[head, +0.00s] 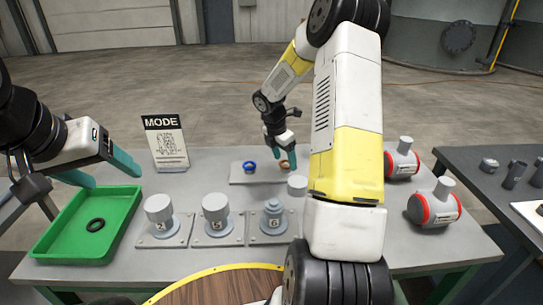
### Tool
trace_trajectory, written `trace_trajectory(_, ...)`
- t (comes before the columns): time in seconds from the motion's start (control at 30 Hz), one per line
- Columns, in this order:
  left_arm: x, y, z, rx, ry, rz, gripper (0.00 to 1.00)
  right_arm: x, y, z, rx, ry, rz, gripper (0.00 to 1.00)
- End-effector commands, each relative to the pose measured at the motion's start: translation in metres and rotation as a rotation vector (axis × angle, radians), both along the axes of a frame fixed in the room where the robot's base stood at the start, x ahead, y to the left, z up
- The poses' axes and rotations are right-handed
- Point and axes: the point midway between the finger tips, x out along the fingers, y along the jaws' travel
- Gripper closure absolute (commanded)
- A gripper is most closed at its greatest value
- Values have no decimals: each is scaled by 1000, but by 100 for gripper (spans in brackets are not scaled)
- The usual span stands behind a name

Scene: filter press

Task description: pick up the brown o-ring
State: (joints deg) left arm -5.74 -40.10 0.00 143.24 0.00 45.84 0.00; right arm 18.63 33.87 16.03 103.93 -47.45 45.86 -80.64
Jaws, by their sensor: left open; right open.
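The brown o-ring (284,165) lies on a small grey plate (237,180) at the back middle of the table. My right gripper (285,160) reaches down over it, with its teal fingers open right at the ring. The fingers hide part of the ring, and I cannot tell whether they touch it. A blue ring (249,168) lies on the same plate, to the left. My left gripper (105,171) is open and empty above the green tray at the left.
The green tray (60,213) holds a black o-ring (96,225). Several grey cylindrical fixtures (216,213) stand across the table's middle. A MODE sign (166,143) stands at the back. A second table (480,165) is farther right.

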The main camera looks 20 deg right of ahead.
Motion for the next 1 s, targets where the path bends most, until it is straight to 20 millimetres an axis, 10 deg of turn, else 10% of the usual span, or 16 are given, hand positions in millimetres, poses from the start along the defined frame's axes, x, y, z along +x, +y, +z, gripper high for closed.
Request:
trace_trajectory(0.23, 0, 0, 0, 0, 0, 0, 31, 0, -1, -3, 0, -1, 0, 31)
trace_trajectory(0.57, 0, 0, 0, 0, 0, 0, 31, 0, -1, -3, 0, -1, 0, 93)
trace_trajectory(1.0, 0, 0, 0, 0, 0, 0, 31, 1, -1, 9, -2, -5, 1, 93)
